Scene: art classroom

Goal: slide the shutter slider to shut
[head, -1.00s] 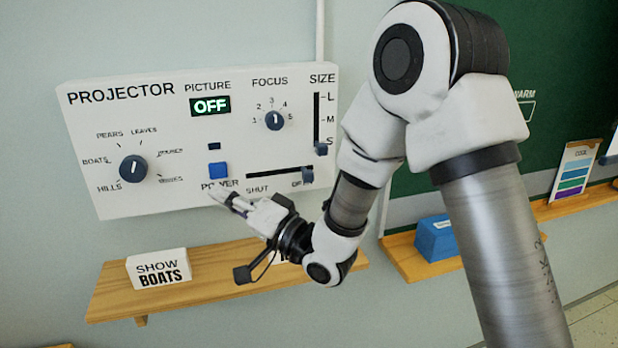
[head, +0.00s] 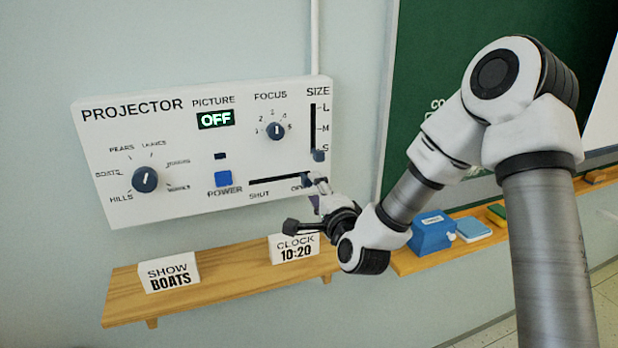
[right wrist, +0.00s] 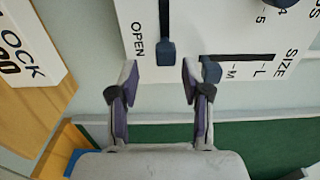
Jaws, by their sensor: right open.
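The white projector panel (head: 85,150) hangs on the wall. Its dark shutter slider (head: 307,179) sits at the OPEN end of a horizontal slot, with SHUT at the left end. In the right wrist view the slider (right wrist: 166,52) appears just beyond and between the two fingertips; contact is not visible. My right gripper (head: 318,187) is at the panel's lower right corner, by the slider, partly overlapping the OPEN label. In the right wrist view it (right wrist: 160,78) is open and empty. My left gripper is not in view.
The size slider (head: 318,155) sits near S, close above; in the wrist view it (right wrist: 211,69) is beside the right fingertip. A wooden shelf (head: 225,287) below holds a SHOW BOATS block (head: 168,271) and a CLOCK 10:20 block (head: 294,248). A blue box (head: 432,233) stands on the right ledge.

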